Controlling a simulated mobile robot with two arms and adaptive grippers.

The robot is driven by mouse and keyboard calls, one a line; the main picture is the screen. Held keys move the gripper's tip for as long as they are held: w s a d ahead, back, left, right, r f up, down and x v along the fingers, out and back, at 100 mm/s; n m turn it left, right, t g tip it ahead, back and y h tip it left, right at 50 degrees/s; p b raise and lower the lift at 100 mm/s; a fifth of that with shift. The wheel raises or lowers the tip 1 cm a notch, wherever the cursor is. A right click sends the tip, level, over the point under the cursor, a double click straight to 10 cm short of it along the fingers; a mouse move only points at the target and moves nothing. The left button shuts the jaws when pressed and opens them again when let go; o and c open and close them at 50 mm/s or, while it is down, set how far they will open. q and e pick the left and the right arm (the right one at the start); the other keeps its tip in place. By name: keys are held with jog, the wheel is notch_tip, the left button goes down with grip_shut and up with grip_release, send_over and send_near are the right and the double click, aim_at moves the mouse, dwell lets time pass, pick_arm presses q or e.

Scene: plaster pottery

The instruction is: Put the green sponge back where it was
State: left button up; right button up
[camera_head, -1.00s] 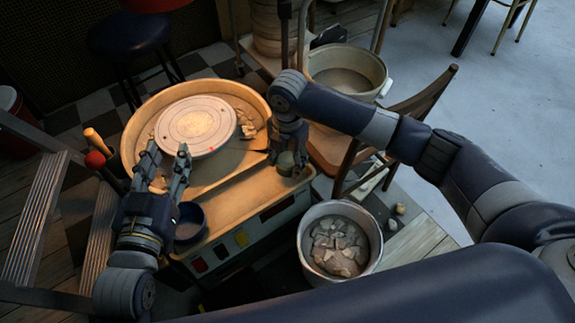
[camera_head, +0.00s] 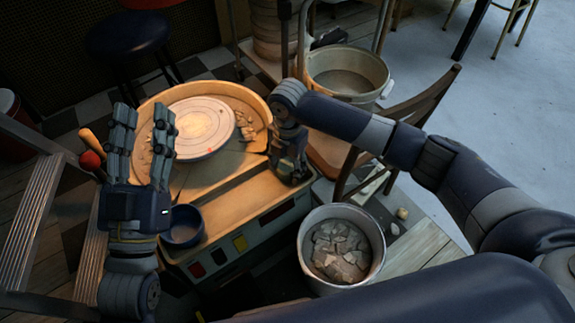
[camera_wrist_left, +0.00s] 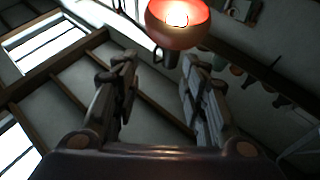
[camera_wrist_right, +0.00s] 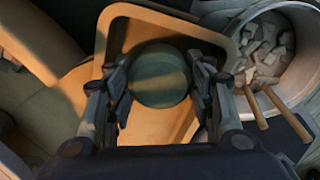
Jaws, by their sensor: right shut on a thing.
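The round green sponge (camera_wrist_right: 160,76) sits between the fingers of my right gripper (camera_wrist_right: 160,88) in the right wrist view. The gripper is shut on it, above the tan corner of the pottery wheel's tray (camera_wrist_right: 112,40). Whether the sponge touches the tray I cannot tell. In the head view my right gripper (camera_head: 291,172) is at the right corner of the wheel table, and the sponge is mostly hidden there. My left gripper (camera_head: 141,140) is open and empty, fingers pointing up, left of the wheel disc (camera_head: 195,125). Its parted fingers show in the left wrist view (camera_wrist_left: 158,85).
A blue bowl (camera_head: 182,226) stands on the table's front left. Clay scraps (camera_head: 246,128) lie in the wheel basin. A bucket of shards (camera_head: 308,250) stands at front right. A wooden chair (camera_head: 405,115) and a pale tub (camera_head: 372,72) are behind my right arm. The table's front strip (camera_head: 235,205) is clear.

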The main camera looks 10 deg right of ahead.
jog(key=shift+f, duration=0.1)
jog(key=o, duration=0.7)
